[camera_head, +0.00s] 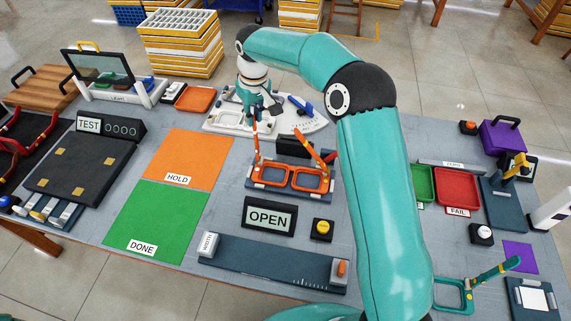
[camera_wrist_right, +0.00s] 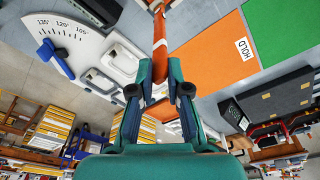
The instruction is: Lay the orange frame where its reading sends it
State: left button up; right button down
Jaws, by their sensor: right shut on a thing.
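The orange frame (camera_head: 291,178) rests on a dark fixture (camera_head: 268,186), its two lenses facing up and its temples raised. My right gripper (camera_head: 262,108) is shut on the upper part of its left temple, an orange bar in the right wrist view (camera_wrist_right: 160,35). A display (camera_head: 269,216) reads OPEN. An orange HOLD mat (camera_head: 185,155) and a green DONE mat (camera_head: 155,215) lie to the left. My left gripper is out of view.
A yellow button (camera_head: 322,228) and a width gauge (camera_head: 270,262) sit in front. Green and red trays (camera_head: 457,184), the red labelled FAIL, are at the right. A TEST board (camera_head: 85,160) is at the left.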

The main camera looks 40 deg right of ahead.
jog(key=shift+r+p, duration=1.7)
jog(key=shift+r, duration=0.35)
jog(key=shift+a+f, duration=0.1)
